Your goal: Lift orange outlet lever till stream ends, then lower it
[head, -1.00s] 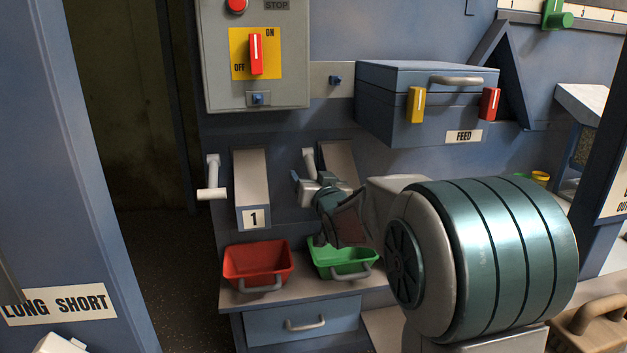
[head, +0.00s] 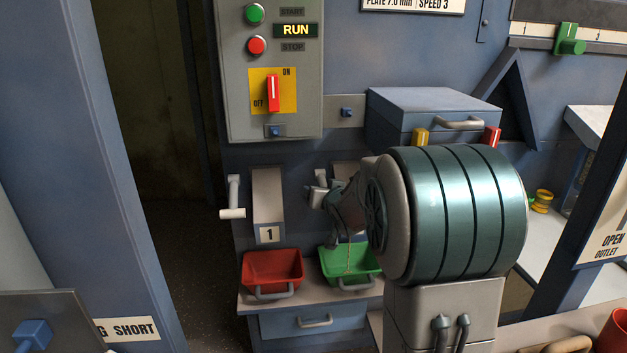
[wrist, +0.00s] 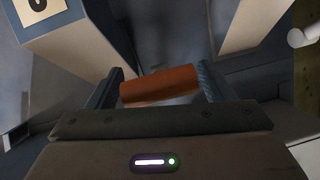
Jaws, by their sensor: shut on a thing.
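The orange lever handle (wrist: 158,86) lies crosswise between my two fingers in the wrist view. My gripper (wrist: 158,90) is shut on it, with a finger at each end. In the head view my gripper (head: 322,194) is at the second outlet chute (head: 343,170), right of chute 1, and my arm hides most of that chute and the orange handle. A thin stream (head: 348,257) falls below my gripper into the green bin (head: 362,264).
A red bin (head: 272,270) stands beside the green one under chute 1 (head: 268,195), which has a white lever (head: 233,198). The control box (head: 270,70) above shows RUN. The blue feed box (head: 435,108) is partly behind my arm.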

